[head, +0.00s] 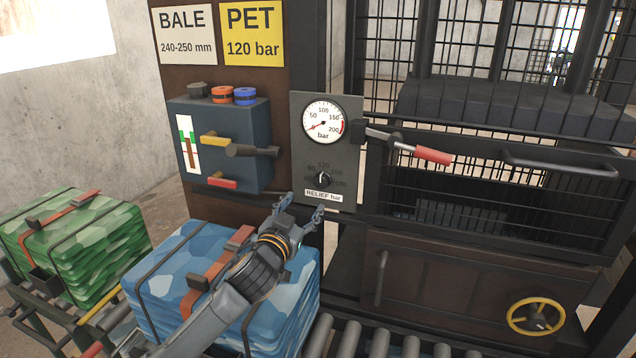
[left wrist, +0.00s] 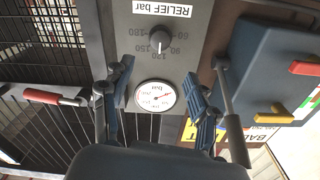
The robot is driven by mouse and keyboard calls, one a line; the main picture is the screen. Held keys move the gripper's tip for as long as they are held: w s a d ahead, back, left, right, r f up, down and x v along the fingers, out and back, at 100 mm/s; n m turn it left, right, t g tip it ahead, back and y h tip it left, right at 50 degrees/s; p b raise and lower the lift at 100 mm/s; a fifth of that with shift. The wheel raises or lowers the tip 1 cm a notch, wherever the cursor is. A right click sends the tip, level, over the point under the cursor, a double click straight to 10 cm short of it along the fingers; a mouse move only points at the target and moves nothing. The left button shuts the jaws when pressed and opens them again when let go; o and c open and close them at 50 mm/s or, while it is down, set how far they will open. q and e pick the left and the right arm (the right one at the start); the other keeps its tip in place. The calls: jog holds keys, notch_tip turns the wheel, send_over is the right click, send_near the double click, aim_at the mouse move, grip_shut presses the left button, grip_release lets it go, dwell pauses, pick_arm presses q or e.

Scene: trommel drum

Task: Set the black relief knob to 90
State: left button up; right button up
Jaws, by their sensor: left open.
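The black relief knob (head: 323,178) sits on a grey panel below the pressure gauge, above a white "RELIEF bar" label (head: 323,196). In the left wrist view, which is upside down, the knob (left wrist: 160,40) shows with a scale from 60 to 180 around it. Its white pointer mark appears to face 120. My left gripper (head: 301,207) is open and empty, just below and left of the knob in the head view, apart from it. In the left wrist view its fingers (left wrist: 158,78) are spread, with the knob beyond the tips. My right gripper is out of view.
The round gauge (head: 323,122) is above the knob. A red-handled lever (head: 432,155) sticks out at right. A blue valve box (head: 222,145) with coloured levers stands at left. A blue strapped bale (head: 190,270) lies beneath my left arm.

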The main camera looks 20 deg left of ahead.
pick_arm(q)
send_near(321, 183)
jog(key=w, duration=0.1)
jog(key=w+p, duration=0.1)
jog(key=w, duration=0.4)
jog(key=shift+w+r+p, duration=0.1)
jog(key=shift+w+p, duration=0.1)
jog(key=shift+p, duration=0.2)
jog(key=shift+w, duration=0.85)
jog(key=c, duration=1.2)
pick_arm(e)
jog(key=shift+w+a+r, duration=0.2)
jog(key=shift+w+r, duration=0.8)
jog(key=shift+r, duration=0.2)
